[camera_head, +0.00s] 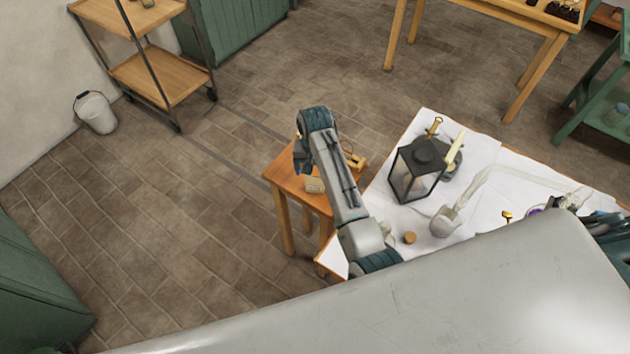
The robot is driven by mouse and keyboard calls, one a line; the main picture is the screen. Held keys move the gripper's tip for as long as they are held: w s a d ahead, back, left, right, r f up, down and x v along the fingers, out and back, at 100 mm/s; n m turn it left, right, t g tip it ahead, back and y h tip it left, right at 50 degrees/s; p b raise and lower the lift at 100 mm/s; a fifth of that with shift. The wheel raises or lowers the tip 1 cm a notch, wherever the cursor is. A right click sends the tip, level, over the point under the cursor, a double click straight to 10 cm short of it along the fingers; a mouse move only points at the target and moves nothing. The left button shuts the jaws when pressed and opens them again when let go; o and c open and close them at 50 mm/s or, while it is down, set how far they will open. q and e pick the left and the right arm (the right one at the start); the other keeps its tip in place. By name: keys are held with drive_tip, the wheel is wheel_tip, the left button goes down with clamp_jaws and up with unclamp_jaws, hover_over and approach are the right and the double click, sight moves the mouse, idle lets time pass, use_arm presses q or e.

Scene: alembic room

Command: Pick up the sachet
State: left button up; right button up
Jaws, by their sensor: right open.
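A small pale beige packet (315,185), which may be the sachet, lies on a small wooden side table (283,174), partly beside my left arm. My left arm reaches over this side table. Its gripper does not show. My right gripper (572,200) is at the far right, over the cloth-covered table (486,148). It is open and small in view. A small purple item (534,211) lies just left of it, partly hidden; I cannot tell what it is.
On the cloth-covered table stand a black lantern (418,168), a pale jug-like vessel (445,221) and a cork-like disc (409,237). A brass object (354,160) is on the side table. The tiled floor at left is open, with a bucket (96,113) and wooden cart (160,78) beyond.

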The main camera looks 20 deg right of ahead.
sight(315, 178)
drive_tip(key=shift+w+d+f, duration=0.1)
drive_tip(key=shift+w+f, duration=0.05)
drive_tip(key=shift+f, duration=0.25)
wheel_tip(315, 178, down, 5)
drive_tip(key=p, duration=0.2)
drive_tip(key=shift+w+r+p, duration=0.1)
drive_tip(key=shift+w+p, duration=0.05)
drive_tip(key=shift+p, duration=0.15)
drive_tip(key=shift+f, duration=0.4)
drive_tip(key=c, duration=1)
use_arm(q)
drive_tip(key=w+r, duration=0.2)
drive_tip(key=r, duration=0.1)
drive_tip(key=shift+w+d, duration=0.3)
use_arm(e)
drive_tip(key=shift+w, duration=0.1)
drive_tip(key=shift+c, duration=0.3)
